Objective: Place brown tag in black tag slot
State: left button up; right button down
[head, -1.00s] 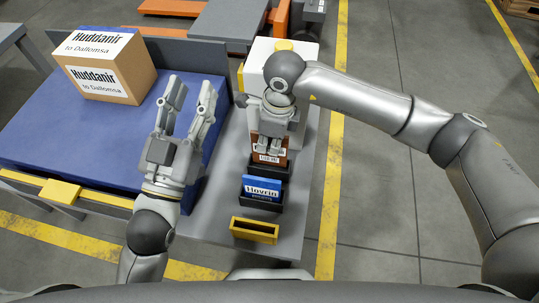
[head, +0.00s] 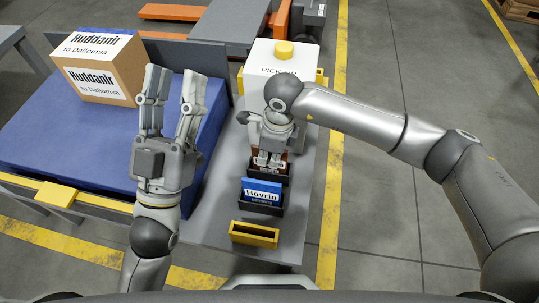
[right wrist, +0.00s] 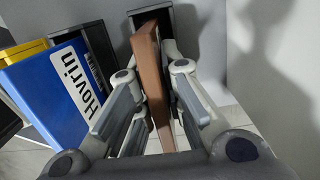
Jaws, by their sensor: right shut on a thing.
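My right gripper (head: 269,160) is shut on the brown tag (right wrist: 148,75), seen between its fingers in the right wrist view. The gripper is low over the back black tag slot (head: 273,177), and the tag's far end is at the slot's mouth (right wrist: 180,22). How deep the tag sits in it is hidden. A blue tag (head: 262,188) marked Hovrin stands in another black slot in front; it also shows in the right wrist view (right wrist: 52,92). My left gripper (head: 172,88) is open and empty above the blue table.
An empty yellow slot (head: 254,234) lies nearest on the grey table (head: 213,208). A white pick-up box (head: 292,60) with a yellow button stands behind the slots. A cardboard box (head: 100,68) sits on the blue surface (head: 60,138) at the left.

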jog(key=shift+f, duration=0.1)
jog(key=c, duration=1.6)
grip_release()
pick_arm(q)
jog(key=shift+s+r, duration=0.2)
jog(key=shift+r, duration=0.05)
pick_arm(e)
jog(key=shift+o, duration=0.2)
jog(key=r, duration=0.2)
jog(key=r+p, duration=0.1)
jog(key=r, duration=0.1)
jog(key=r+p, duration=0.1)
jog(key=shift+d+r, duration=0.35)
jog(key=shift+r, duration=0.05)
jog(key=r, duration=0.2)
jog(key=r+p, duration=0.1)
jog(key=r, duration=0.2)
jog(key=shift+s+d+r, duration=0.15)
jog(key=shift+d+r, duration=0.15)
jog(key=shift+r, duration=0.1)
pick_arm(q)
jog(key=w+f+g+y, duration=0.3)
jog(key=f+g, duration=0.6)
jog(key=f, duration=0.5)
jog(key=shift+w+a+f, duration=0.2)
jog(key=shift+w+a, duration=0.25)
jog(key=shift+w, duration=0.2)
pick_arm(e)
jog(key=shift+r, duration=0.3)
